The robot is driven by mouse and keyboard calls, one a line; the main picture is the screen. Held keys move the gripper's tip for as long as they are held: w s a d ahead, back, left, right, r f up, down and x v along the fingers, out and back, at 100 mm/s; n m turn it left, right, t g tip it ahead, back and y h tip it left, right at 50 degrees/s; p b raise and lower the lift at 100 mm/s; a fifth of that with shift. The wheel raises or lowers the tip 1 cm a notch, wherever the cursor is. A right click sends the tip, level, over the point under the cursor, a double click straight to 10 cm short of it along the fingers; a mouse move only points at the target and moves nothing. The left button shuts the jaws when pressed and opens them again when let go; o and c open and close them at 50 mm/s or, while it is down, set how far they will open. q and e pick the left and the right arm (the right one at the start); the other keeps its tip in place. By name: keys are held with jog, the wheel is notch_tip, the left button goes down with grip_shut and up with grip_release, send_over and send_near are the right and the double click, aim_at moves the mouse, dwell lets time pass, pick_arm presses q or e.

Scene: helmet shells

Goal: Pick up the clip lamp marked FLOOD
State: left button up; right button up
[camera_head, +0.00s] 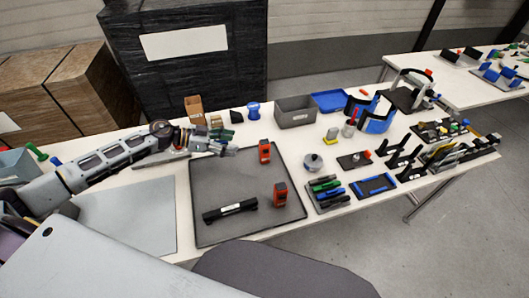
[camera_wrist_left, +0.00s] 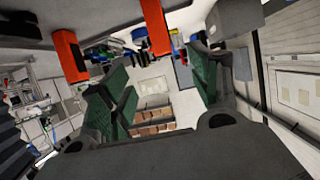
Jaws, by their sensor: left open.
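Two red-and-black upright items, which look like the clip lamps, stand on a dark grey mat (camera_head: 215,180). One red item (camera_head: 265,151) is near the mat's back edge and the other red item (camera_head: 280,195) is nearer its front right. I cannot read FLOOD on either. My left gripper (camera_head: 232,148) is open and empty, left of the back red item and apart from it. In the left wrist view its green-padded fingers (camera_wrist_left: 165,88) are spread; two red items (camera_wrist_left: 70,57) (camera_wrist_left: 155,28) show above, towards the top edge. My right gripper is not in view.
A black bar with a white label (camera_head: 230,211) lies on the mat's front left. A grey bin (camera_head: 295,112), a brown box (camera_head: 194,108) and a blue spool (camera_head: 253,111) stand behind. Tools and a silver round item (camera_head: 313,162) are right. The mat's middle is clear.

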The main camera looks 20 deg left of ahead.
aim_at(261, 143)
pick_arm(q)
jog(key=shift+x, duration=4.3)
jog(key=shift+r, duration=0.1)
jog(key=shift+d, duration=0.15)
jog(key=shift+w+d+p, duration=0.2)
jog(key=shift+w+d, duration=0.2)
jog(key=shift+d, duration=0.2)
jog(key=shift+w+d+p, duration=0.15)
jog(key=shift+w+d, duration=0.3)
jog(key=shift+d, duration=0.2)
jog(key=shift+x, duration=1.15)
jog(key=c, duration=1.3)
